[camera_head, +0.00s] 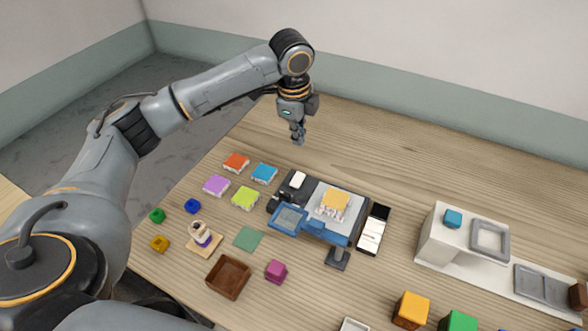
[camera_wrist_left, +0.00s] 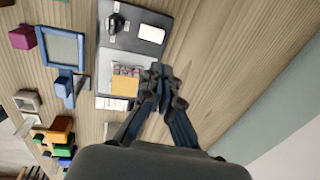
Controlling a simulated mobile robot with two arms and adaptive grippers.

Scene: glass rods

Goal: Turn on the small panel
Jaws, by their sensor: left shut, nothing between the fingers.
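A dark board (camera_head: 283,196) lies on the table in the head view, with a small white panel (camera_head: 298,180) on its far left part. The white panel also shows in the wrist view (camera_wrist_left: 152,33), beside a black knob-like part (camera_wrist_left: 115,23). I cannot tell whether the panel is on. My left gripper (camera_head: 298,138) is shut and empty, pointing down above the table beyond the board. Its fingertips show in the wrist view (camera_wrist_left: 160,74), apart from the panel. My right gripper is out of view.
A yellow-topped block (camera_head: 335,202) sits on the light plate beside the board. A blue-framed stand (camera_head: 311,226) rises in front. Several coloured tiles, including an orange one (camera_head: 236,162), lie left. A white platform (camera_head: 437,248) stands right. The table's far side is clear.

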